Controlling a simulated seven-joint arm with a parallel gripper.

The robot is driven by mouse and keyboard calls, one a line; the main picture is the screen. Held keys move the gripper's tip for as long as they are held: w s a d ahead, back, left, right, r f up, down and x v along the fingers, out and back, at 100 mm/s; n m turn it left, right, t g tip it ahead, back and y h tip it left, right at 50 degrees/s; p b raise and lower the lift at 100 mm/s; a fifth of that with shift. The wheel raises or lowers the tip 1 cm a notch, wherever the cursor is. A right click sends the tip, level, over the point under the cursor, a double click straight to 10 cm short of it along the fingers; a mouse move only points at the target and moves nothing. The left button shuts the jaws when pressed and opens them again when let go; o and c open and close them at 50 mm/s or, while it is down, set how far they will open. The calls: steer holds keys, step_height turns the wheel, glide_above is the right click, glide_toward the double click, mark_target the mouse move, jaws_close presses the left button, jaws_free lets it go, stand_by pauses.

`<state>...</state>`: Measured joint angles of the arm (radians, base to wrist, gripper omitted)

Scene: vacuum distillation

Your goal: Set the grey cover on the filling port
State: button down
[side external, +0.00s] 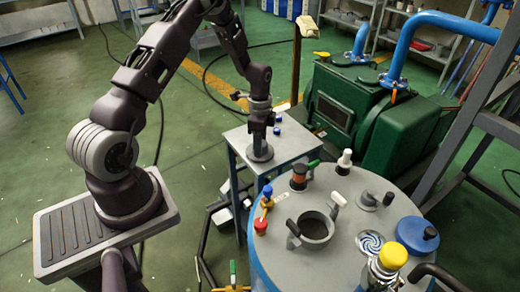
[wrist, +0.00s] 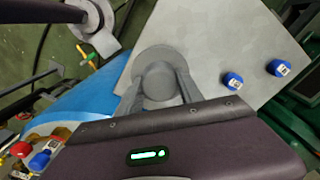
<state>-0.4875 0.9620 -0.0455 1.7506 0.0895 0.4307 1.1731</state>
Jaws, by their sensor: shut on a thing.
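The grey cover (side external: 260,153) is a round grey disc with a knob, resting flat on the small grey side table (side external: 291,146). My gripper (side external: 260,138) points down over it and is shut on its knob. In the wrist view the grey cover (wrist: 158,55) shows between the two fingers of my gripper (wrist: 159,88), which hide part of it. The filling port (side external: 314,227) is an open round collar on top of the grey vessel lid (side external: 290,262), with a dark inside and clamps at its sides. It stands to the lower right of my gripper.
Two blue caps (wrist: 233,80) (wrist: 278,68) lie on the side table. The vessel lid carries several fittings, among them a red knob (side external: 260,226), a white-topped fitting (side external: 344,160), a blue cap (side external: 416,234) and a yellow cap (side external: 393,252). A green pump (side external: 370,120) stands behind.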

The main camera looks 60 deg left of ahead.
step_height(320, 180, up, 17)
steer(key=s+d, duration=0.3)
steer(key=d, duration=1.3)
steer(key=s+d, duration=0.3)
steer(key=d, duration=1.3)
steer(key=shift+f, duration=5.4)
steer(key=shift+f, duration=0.5)
steer(key=shift+c, duration=0.6)
jaws_free()
